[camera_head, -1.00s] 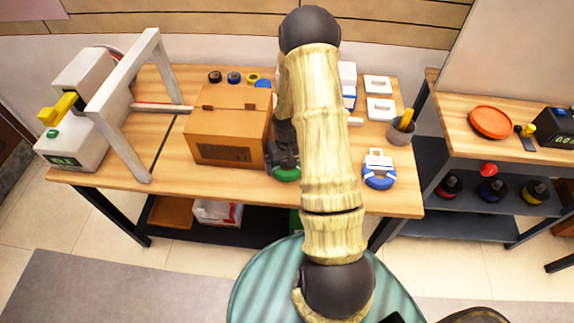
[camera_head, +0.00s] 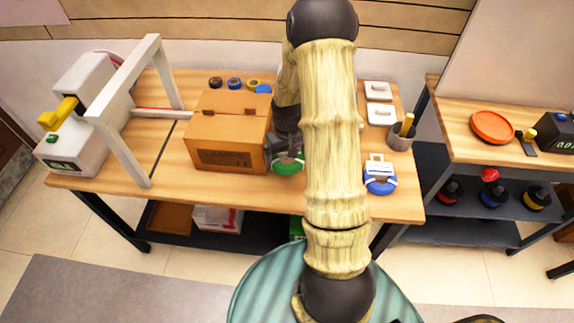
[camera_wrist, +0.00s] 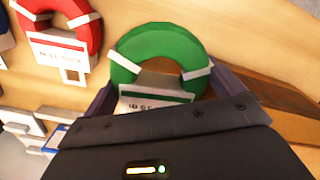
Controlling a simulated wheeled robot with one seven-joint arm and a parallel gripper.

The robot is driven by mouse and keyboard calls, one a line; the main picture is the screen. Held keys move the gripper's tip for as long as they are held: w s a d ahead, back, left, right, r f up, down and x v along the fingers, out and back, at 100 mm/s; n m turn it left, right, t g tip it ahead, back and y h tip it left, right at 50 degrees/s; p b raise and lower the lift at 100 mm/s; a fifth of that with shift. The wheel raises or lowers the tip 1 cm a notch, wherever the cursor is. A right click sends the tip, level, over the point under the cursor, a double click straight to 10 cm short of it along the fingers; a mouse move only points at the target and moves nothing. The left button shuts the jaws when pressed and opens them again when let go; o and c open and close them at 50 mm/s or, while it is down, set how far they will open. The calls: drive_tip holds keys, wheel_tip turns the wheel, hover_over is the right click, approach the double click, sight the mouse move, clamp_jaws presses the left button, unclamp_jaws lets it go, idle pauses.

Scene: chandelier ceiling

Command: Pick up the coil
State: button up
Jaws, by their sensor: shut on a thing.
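A green coil (camera_wrist: 165,43) with white bands and a white label lies between the fingers of my gripper (camera_wrist: 165,92) in the wrist view. The gripper is shut on it. In the head view the green coil (camera_head: 287,168) shows below my gripper (camera_head: 285,147), just right of the cardboard box. My arm hides part of that area. I cannot tell how far the coil is above the table. A red coil (camera_wrist: 92,28) with a white label lies to the left in the wrist view. A blue coil (camera_head: 380,185) sits at the table's right.
The cardboard box (camera_head: 228,132) stands close on the left of the gripper. Small tape rolls (camera_head: 234,83) line the back of the table (camera_head: 240,193). A cup (camera_head: 400,137) and white boxes (camera_head: 378,91) stand at right. The table's front strip is clear.

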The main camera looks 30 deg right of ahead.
wheel_tip(320, 180, up, 12)
drive_tip(key=shift+f, duration=0.25)
drive_tip(key=shift+f, duration=0.1)
idle(0.5)
